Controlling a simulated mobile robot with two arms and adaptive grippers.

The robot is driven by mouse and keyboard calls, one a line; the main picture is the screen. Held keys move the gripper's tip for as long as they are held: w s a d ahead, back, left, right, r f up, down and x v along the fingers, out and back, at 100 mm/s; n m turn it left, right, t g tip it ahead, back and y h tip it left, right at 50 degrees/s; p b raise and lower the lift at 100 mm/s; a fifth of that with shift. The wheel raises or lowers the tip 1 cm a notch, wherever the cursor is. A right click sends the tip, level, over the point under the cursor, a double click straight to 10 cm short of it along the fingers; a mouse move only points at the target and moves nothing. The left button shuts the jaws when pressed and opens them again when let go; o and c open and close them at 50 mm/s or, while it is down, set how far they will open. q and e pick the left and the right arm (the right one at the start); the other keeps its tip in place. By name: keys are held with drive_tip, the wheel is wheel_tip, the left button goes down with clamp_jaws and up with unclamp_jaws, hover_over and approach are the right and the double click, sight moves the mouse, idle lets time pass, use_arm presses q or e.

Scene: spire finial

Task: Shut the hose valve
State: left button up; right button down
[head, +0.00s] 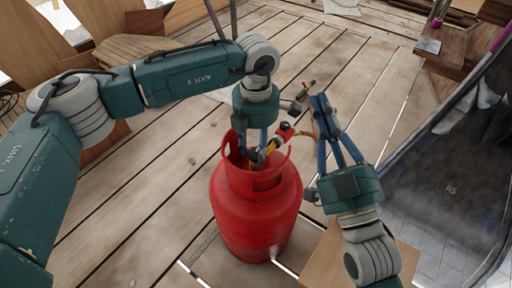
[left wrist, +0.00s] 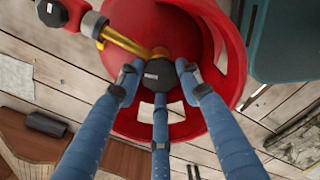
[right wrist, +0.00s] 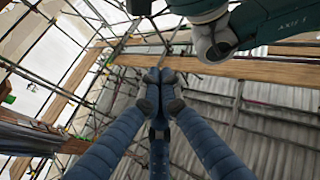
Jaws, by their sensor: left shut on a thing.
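A red gas cylinder (head: 255,205) stands upright on the deck, with a collar around its top. A brass stem (left wrist: 125,40) runs from the cylinder's valve to a red fitting (left wrist: 72,14) with a black end; that fitting also shows in the head view (head: 285,131). My left gripper (left wrist: 160,80) reaches down into the collar, its fingers shut around a black knob (left wrist: 158,72) with a pale label. My right gripper (head: 320,102) is right of the cylinder, fingers pointing away; in the right wrist view (right wrist: 160,82) its fingertips meet with nothing visible between them.
A dark tool-like piece (head: 298,98) shows just left of the right fingertips. A wooden box (head: 330,265) stands at front right. A wooden bench (head: 440,45) is at back right. Planks between are clear.

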sight(256, 152)
use_arm(q)
drive_tip(key=shift+m, duration=1.6)
use_arm(e)
drive_tip(key=shift+s+r+t, duration=0.2)
drive_tip(key=shift+r+t, duration=0.1)
drive_tip(key=shift+r, duration=0.1)
use_arm(q)
drive_tip(key=shift+r, duration=0.1)
drive_tip(key=o, duration=1.1)
use_arm(e)
drive_tip(key=shift+r, duration=0.1)
use_arm(q)
drive_tip(key=shift+o, duration=0.2)
wheel_tip(256, 152, up, 12)
